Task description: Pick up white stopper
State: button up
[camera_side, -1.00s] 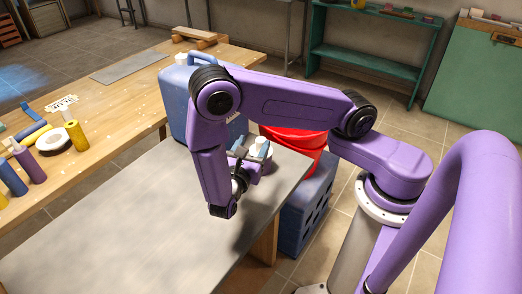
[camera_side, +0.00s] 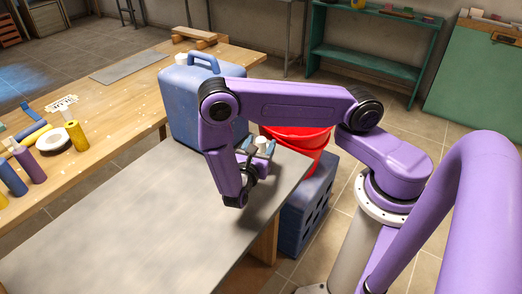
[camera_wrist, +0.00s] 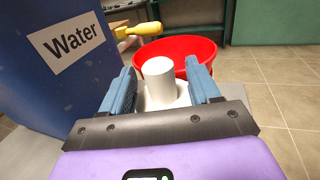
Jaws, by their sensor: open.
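The white stopper (camera_wrist: 158,80) is a plain cylinder that stands upright between my gripper's two blue fingers in the wrist view. My gripper (camera_wrist: 163,82) is open, with a visible gap beside the stopper, mainly on the right. The stopper's lower end is partly hidden by my gripper, with a white surface around it. In the side view, a small white top of it (camera_side: 260,142) shows near my gripper (camera_side: 257,151), close to the grey table's far right edge.
A blue water jug (camera_side: 200,105) stands left of my gripper; its "Water" label (camera_wrist: 66,43) shows in the wrist view. A red bucket (camera_side: 300,136) is beyond the table edge, above a blue crate (camera_side: 306,205). The grey tabletop (camera_side: 140,225) is clear toward the front.

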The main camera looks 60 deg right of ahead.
jog(key=shift+w+d, duration=0.15)
jog(key=shift+d, duration=0.3)
jog(key=c, duration=1)
jog(key=shift+r, duration=0.1)
jog(key=shift+r, duration=0.85)
jog(key=shift+s+a+r, duration=0.25)
jog(key=shift+s+r, duration=1.6)
jog(key=shift+s, duration=0.45)
jog(key=shift+s+a+r, duration=0.3)
jog(key=shift+s+r, duration=1.55)
jog(key=shift+s, duration=0.5)
jog(key=shift+s+a+r, duration=0.25)
jog(key=shift+s+r, duration=1.6)
jog(key=shift+s, duration=0.45)
